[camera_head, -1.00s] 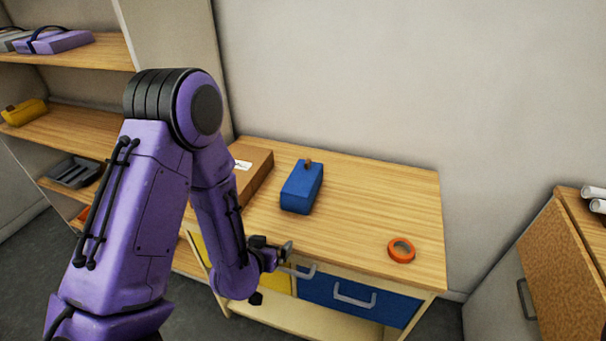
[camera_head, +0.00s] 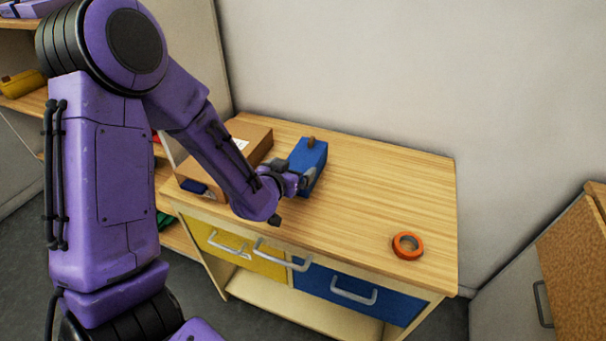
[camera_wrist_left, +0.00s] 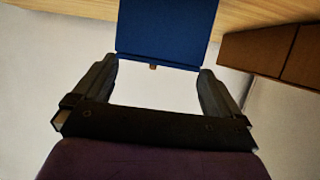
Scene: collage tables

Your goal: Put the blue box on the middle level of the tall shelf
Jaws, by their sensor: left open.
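The blue box (camera_head: 310,158) stands on the wooden tabletop, with a small brown knob or tab at its top. My left gripper (camera_head: 300,182) is at the near end of the box, low over the table. In the left wrist view the blue box (camera_wrist_left: 167,30) lies ahead of the open fingers (camera_wrist_left: 157,82), with a pale gap between them; whether the fingertips touch it I cannot tell. The tall shelf (camera_head: 22,104) shows only in part at the left edge, with a yellow object on one level; my arm hides much of it. My right gripper is not in view.
A brown cardboard box (camera_head: 256,140) stands just left of the blue box. An orange tape roll (camera_head: 407,246) lies at the table's right front. The table has a yellow drawer (camera_head: 236,249) and a blue drawer (camera_head: 345,292). The tabletop's right side is mostly clear.

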